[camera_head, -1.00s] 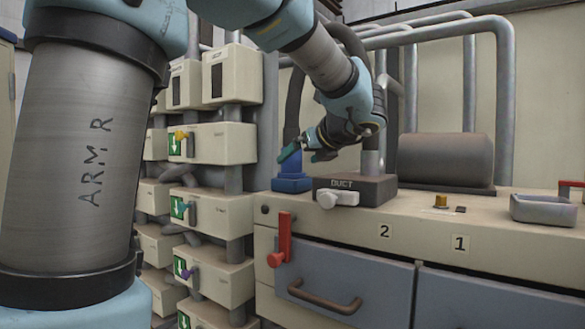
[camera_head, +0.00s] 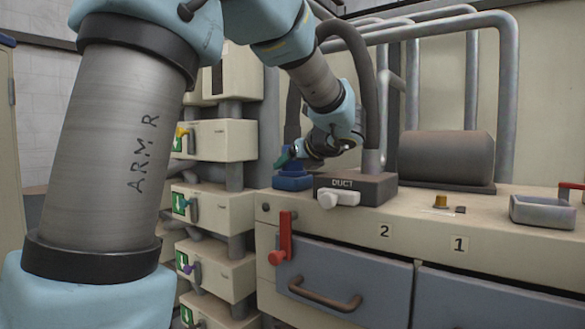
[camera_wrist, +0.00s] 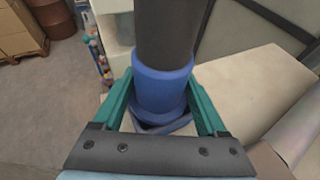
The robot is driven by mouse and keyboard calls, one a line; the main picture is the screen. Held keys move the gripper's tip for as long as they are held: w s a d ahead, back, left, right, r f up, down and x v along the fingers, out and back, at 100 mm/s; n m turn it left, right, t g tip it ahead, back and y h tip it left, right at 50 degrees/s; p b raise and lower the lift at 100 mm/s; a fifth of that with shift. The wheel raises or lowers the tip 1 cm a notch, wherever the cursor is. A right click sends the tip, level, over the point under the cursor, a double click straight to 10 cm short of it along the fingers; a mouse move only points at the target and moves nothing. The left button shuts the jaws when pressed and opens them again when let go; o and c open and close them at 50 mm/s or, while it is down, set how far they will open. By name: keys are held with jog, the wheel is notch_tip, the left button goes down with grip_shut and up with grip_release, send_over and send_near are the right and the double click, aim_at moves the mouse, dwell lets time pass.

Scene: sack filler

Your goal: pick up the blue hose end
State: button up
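The blue hose end (camera_head: 293,180) is a blue cuff at the bottom of a dark upright hose. It stands on the bench top at the left, beside the box marked DUCT (camera_head: 355,188). My gripper (camera_head: 288,156) is at the cuff, with its green fingers low beside it. In the wrist view the blue hose end (camera_wrist: 162,92) stands between the two green fingers of my gripper (camera_wrist: 160,76). One finger is on each side, with narrow gaps showing lower down, so it looks open around the cuff. Contact at the fingertips is hard to tell.
A dark hose (camera_head: 362,80) arches up from the DUCT box close to my wrist. A dark cylinder (camera_head: 445,158), a small brass piece (camera_head: 440,202) and a metal tray (camera_head: 543,211) are on the bench to the right. Valve boxes (camera_head: 222,140) are stacked at the left.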

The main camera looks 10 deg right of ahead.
jog(key=shift+f, duration=0.1)
grip_shut()
dwell(0.3)
